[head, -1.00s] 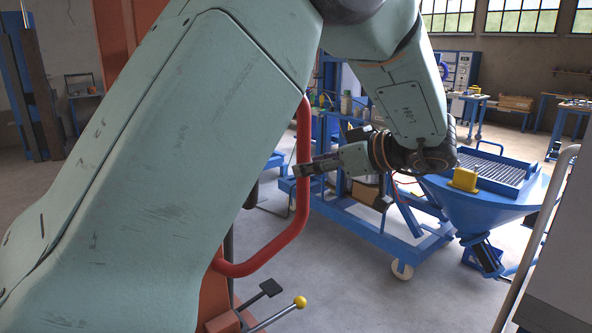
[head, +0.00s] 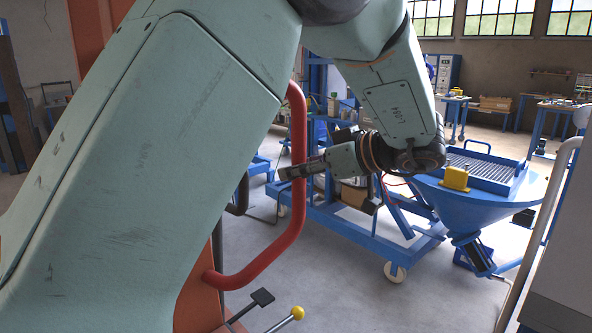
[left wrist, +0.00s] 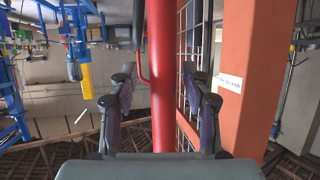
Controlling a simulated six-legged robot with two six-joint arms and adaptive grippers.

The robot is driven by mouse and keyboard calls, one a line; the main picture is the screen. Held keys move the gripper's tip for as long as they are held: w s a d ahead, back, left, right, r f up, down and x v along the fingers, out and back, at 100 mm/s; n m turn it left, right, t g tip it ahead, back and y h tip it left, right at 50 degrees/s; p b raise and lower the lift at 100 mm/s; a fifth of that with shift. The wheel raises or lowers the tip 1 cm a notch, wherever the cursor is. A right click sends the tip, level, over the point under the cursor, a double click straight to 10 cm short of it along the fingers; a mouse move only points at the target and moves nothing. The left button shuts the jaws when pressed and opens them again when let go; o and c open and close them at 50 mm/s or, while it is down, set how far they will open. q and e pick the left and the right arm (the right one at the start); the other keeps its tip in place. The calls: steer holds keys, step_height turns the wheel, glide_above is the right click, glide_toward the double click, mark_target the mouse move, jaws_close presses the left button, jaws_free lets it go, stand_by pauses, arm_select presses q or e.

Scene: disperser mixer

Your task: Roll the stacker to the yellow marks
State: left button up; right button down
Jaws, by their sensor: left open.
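The stacker shows as an orange-red body (head: 200,295) with a red tube handle (head: 298,120), mostly behind my left arm in the head view. My left gripper (head: 285,173) is open, and its fingers cross the handle's upright part. In the left wrist view the handle (left wrist: 163,70) stands upright between the two open fingers (left wrist: 157,88), with a gap on each side. The stacker's orange mast (left wrist: 245,75) and wire mesh (left wrist: 193,40) are just right of it. A yellow-knobbed lever (head: 297,313) is low on the stacker. The yellow marks are not visible. My right gripper is not in view.
A blue wheeled frame (head: 375,238) stands beyond the handle, close to my left gripper in the picture. A blue hopper with a grate (head: 470,205) is right of it. Bare grey floor (head: 345,295) lies in front. A grey panel with a rail (head: 560,250) borders the right.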

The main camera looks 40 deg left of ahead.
arm_select(q)
steer(key=shift+s+a, duration=0.15)
steer(key=shift+s, duration=0.15)
steer(key=shift+w+d, duration=0.2)
steer(key=shift+d, duration=0.05)
steer(key=shift+c, duration=1.4)
steer(key=shift+a, duration=0.3)
steer(key=c, duration=0.3)
steer(key=shift+s, duration=0.15)
steer(key=shift+c, duration=0.7)
jaws_close()
